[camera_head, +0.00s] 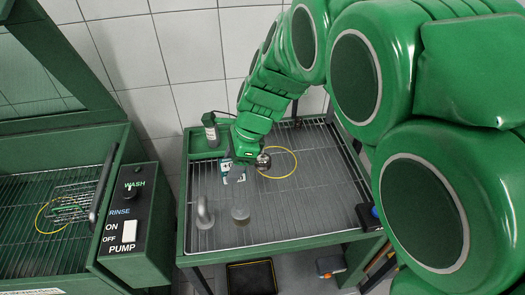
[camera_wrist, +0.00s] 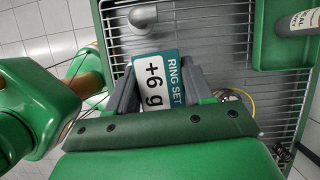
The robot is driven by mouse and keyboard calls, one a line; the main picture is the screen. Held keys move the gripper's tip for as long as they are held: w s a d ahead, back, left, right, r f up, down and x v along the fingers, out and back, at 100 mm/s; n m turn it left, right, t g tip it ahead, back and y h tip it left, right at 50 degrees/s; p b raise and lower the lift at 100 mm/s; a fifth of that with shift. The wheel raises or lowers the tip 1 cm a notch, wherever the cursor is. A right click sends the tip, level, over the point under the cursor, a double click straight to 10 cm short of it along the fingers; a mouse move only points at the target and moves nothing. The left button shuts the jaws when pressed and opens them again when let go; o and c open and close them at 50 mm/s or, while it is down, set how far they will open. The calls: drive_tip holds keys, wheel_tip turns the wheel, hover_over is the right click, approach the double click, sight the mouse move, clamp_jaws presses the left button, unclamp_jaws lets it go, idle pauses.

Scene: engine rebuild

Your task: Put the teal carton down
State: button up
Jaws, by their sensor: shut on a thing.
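The teal carton (camera_wrist: 158,78) has a teal and white face reading "RING SET" and "+6 g". My gripper (camera_wrist: 160,72) is shut on it, with one grey finger on each side. In the head view the carton (camera_head: 236,176) shows in part below my gripper (camera_head: 243,165), over the left half of the wire-grid bench (camera_head: 310,205). The wrist view looks down on the carton and the grid beyond it. I cannot tell whether the carton's underside touches the grid.
A yellow ring (camera_head: 294,157) lies right of my gripper. A grey hooked piece (camera_head: 203,215) and a round grey piece (camera_head: 240,213) stand in front. A labelled bottle (camera_head: 210,130) stands in a green side tray. The right grid is mostly clear. A washer control box (camera_head: 134,225) stands left.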

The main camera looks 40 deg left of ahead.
drive_tip(key=w+d, duration=0.3)
drive_tip(key=w, duration=0.6)
drive_tip(key=w+d, duration=0.4)
drive_tip(key=w, duration=0.5)
drive_tip(key=shift+m, duration=0.4)
drive_tip(key=w+a+f, duration=0.8)
drive_tip(key=a, duration=0.1)
drive_tip(key=shift+w+f, duration=0.15)
drive_tip(key=shift+w, duration=0.25)
drive_tip(key=shift+w+a+f, duration=0.35)
drive_tip(key=shift+w+f, duration=0.1)
drive_tip(key=shift+f, duration=1.85)
drive_tip(key=shift+f, duration=0.15)
drive_tip(key=o, duration=1)
drive_tip(key=shift+o, duration=0.2)
drive_tip(key=shift+r, duration=0.2)
